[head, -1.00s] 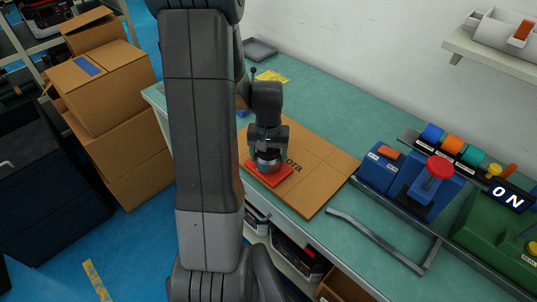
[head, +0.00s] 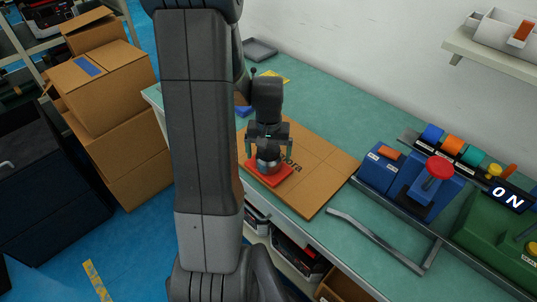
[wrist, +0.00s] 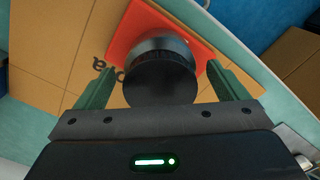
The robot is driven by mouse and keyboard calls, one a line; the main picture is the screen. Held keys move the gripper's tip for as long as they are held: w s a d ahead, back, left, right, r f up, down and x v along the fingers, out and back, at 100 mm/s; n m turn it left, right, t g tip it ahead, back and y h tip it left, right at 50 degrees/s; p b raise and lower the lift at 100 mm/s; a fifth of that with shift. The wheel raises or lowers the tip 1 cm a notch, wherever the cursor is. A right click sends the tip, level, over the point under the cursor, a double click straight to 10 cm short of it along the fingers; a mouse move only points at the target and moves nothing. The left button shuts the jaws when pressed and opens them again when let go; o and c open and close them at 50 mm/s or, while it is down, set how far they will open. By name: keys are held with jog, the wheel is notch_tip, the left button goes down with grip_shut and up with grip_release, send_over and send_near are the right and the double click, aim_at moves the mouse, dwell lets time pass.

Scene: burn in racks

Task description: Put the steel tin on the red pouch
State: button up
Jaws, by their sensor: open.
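The steel tin (head: 269,158), round and dark grey, stands upright on the red pouch (head: 262,174) in the head view. In the wrist view the tin (wrist: 160,75) covers the middle of the pouch (wrist: 133,24), whose red edges show around it. The pouch lies flat on a cardboard sheet. My gripper (head: 269,150) is open just above the tin. In the wrist view its two green fingers stand on either side of the tin, with gaps between them and it.
The cardboard sheet (head: 318,179) lies on the green bench top (head: 340,110). A blue box with a red mushroom button (head: 439,167) and a bent metal handle (head: 385,242) are at the right. A dark tray (head: 260,49) sits at the back. Cardboard boxes (head: 105,85) are stacked at the left.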

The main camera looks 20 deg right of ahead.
notch_tip(320, 180, up, 11)
jog(key=shift+f, duration=0.1)
jog(key=shift+f, duration=0.1)
dwell(0.3)
notch_tip(320, 180, down, 12)
jog(key=shift+s+r, duration=0.1)
jog(key=shift+r, duration=1.65)
